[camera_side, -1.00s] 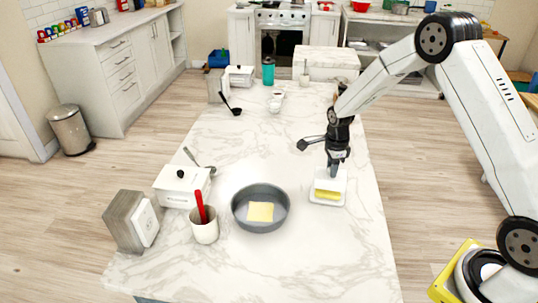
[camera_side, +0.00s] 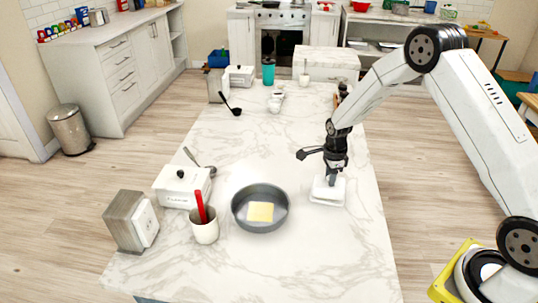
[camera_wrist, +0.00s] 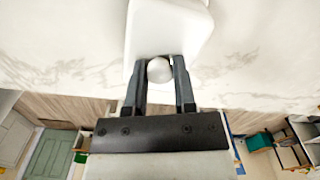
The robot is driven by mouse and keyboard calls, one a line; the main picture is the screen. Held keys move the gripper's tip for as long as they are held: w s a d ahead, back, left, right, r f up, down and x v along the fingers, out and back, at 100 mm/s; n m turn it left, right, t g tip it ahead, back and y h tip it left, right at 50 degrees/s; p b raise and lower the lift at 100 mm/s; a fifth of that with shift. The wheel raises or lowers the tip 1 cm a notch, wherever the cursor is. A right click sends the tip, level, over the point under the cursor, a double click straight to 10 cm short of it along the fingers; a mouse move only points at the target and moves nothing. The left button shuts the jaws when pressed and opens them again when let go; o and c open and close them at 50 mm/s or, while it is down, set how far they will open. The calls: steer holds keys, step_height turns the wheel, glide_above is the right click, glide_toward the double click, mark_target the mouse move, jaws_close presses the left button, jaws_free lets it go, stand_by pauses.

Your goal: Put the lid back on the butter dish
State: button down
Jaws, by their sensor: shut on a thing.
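The white butter dish (camera_side: 327,202) stands on the marble island, right of the grey pan. Its white lid (camera_side: 328,187) sits over the base and hides the yellow butter. My gripper (camera_side: 332,178) points down at the top of the lid. In the wrist view my gripper (camera_wrist: 159,72) is shut on the round knob (camera_wrist: 159,70) of the lid (camera_wrist: 165,28), with one finger on each side. Whether the lid is fully seated on the base is too small to tell.
The grey pan (camera_side: 260,225) holds a yellow slice. A white crock (camera_side: 204,231) with a red-handled utensil, a white lidded box (camera_side: 180,190) and a grey block (camera_side: 126,220) stand further left. The marble island top (camera_side: 310,265) is clear in front of the dish.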

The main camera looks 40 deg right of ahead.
steer(key=shift+f, duration=0.4)
stand_by(0.4)
jaws_free()
steer(key=shift+r, duration=0.15)
stand_by(0.4)
steer(key=shift+r, duration=3.3)
jaws_close()
